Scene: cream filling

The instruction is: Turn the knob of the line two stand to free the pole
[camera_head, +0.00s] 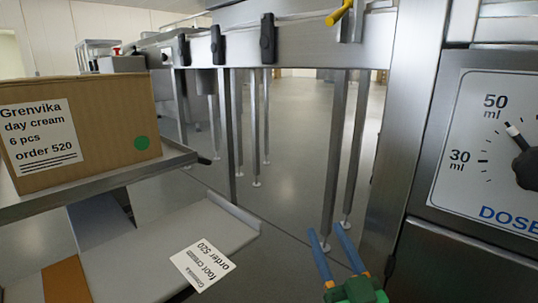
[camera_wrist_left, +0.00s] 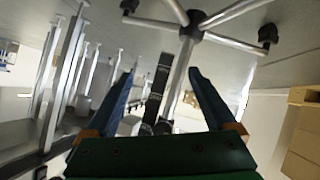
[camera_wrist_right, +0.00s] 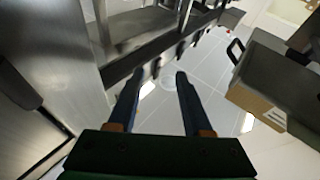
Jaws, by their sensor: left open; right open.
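I cannot make out a stand labelled line two or its knob. In the left wrist view, a metal pole (camera_wrist_left: 180,82) rises from a wheeled star base (camera_wrist_left: 190,25), with a dark strip (camera_wrist_left: 156,90) beside it. Whether this is the line two stand I cannot tell. My left gripper (camera_wrist_left: 161,78) is open. The pole passes between its fingers in the picture, but contact is not visible. It is not in the head view. My right gripper (camera_head: 327,232) is open and empty, low in front of the conveyor legs. It also shows in the right wrist view (camera_wrist_right: 155,76).
A steel conveyor (camera_head: 300,48) with black clamps (camera_head: 268,38) and a yellow lever (camera_head: 339,12) crosses the back. A doser panel (camera_head: 465,150) stands right. A carton (camera_head: 100,115) rests on a shelf at left, above a tray (camera_head: 150,235) with a foot cream label (camera_head: 203,264).

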